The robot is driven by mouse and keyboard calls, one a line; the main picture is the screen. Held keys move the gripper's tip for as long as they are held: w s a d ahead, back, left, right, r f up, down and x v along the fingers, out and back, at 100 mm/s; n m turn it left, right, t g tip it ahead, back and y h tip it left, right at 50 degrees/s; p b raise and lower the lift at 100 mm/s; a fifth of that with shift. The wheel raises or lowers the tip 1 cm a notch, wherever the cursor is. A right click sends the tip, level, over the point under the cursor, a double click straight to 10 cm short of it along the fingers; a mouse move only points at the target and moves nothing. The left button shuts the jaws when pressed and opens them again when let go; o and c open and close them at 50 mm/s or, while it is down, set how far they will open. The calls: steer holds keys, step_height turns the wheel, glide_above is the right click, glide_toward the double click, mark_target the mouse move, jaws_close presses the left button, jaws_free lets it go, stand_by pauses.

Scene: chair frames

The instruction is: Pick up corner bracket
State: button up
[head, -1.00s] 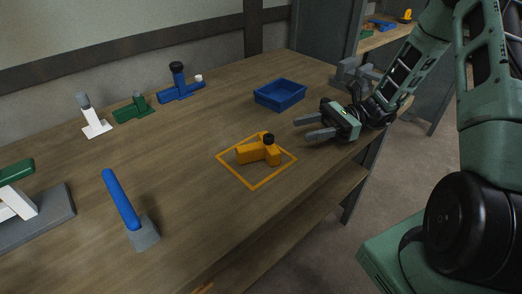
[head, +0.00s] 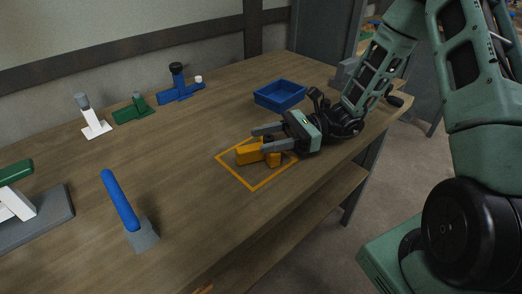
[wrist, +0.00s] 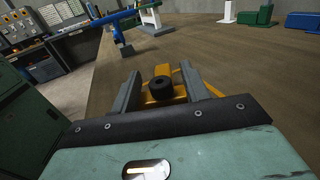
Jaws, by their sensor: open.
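The corner bracket, which I take to be the orange angled piece (head: 248,154) with a black knob, lies inside an orange square outline on the workbench. My gripper (head: 262,139) is low over the bracket's right end, its grey fingers pointing left and partly hiding the piece and its knob. In the wrist view the orange piece (wrist: 160,70) and its black knob (wrist: 162,88) show between the two open fingers of my gripper (wrist: 160,78). I cannot tell whether either finger touches it.
A blue tray (head: 262,97) stands behind my gripper. A blue rod on a grey block (head: 143,236) stands at the front left. White, green and blue pieces (head: 181,92) stand along the back. The wooden bench top (head: 185,140) is clear left of the outline.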

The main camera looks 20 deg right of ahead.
jaws_close()
steer(key=shift+r, duration=0.15)
